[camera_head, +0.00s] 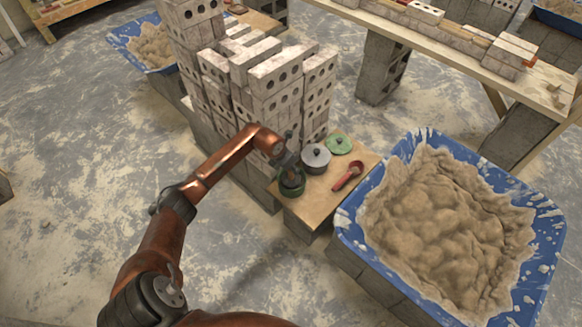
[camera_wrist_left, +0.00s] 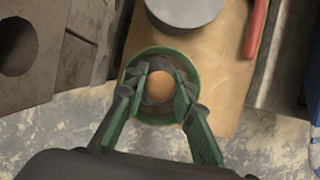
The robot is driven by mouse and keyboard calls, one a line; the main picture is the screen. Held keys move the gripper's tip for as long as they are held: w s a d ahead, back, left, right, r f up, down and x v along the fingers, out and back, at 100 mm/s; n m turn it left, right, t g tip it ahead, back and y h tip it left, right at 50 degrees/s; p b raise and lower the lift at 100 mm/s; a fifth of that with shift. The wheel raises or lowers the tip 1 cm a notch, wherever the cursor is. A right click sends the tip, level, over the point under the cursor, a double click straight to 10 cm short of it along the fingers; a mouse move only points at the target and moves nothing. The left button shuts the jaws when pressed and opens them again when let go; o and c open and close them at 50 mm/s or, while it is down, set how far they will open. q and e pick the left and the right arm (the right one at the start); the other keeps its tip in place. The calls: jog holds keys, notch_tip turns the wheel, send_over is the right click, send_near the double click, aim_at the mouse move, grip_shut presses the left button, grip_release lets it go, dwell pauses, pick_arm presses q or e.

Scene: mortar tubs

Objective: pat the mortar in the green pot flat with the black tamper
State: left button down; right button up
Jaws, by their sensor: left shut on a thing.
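The green pot (camera_head: 291,192) stands at the near-left corner of a small wooden board. In the left wrist view the pot (camera_wrist_left: 163,53) is seen from above, with its round rim around the fingertips. My left gripper (camera_head: 289,172) is over the pot, pointing down. In the wrist view the left gripper (camera_wrist_left: 161,88) is shut on the tamper, whose round brown top (camera_wrist_left: 160,86) shows between the fingers. Dark parts lie around it inside the rim. The tamper's lower end and the mortar in the pot are hidden. My right gripper is not in view.
A grey lidded pot (camera_head: 316,160) stands close behind the green pot. A green lid (camera_head: 338,145) and a red-handled tool (camera_head: 348,176) lie on the board (camera_head: 321,199). Stacked bricks (camera_head: 270,80) rise behind left. A blue tub (camera_head: 349,236) of mortar stands right.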

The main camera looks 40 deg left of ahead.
pick_arm(q)
jog(key=shift+f+b, duration=0.3)
jog(key=shift+f, duration=0.45)
jog(key=shift+r+p, duration=0.55)
jog(key=shift+r, duration=0.3)
jog(key=shift+s+a+r+p, duration=0.1)
jog(key=shift+s+r+p, duration=0.1)
jog(key=shift+s+p, duration=0.35)
jog(key=shift+f, duration=0.1)
jog(key=shift+f+b, duration=0.5)
jog(key=shift+f, duration=0.4)
jog(key=shift+s, duration=0.1)
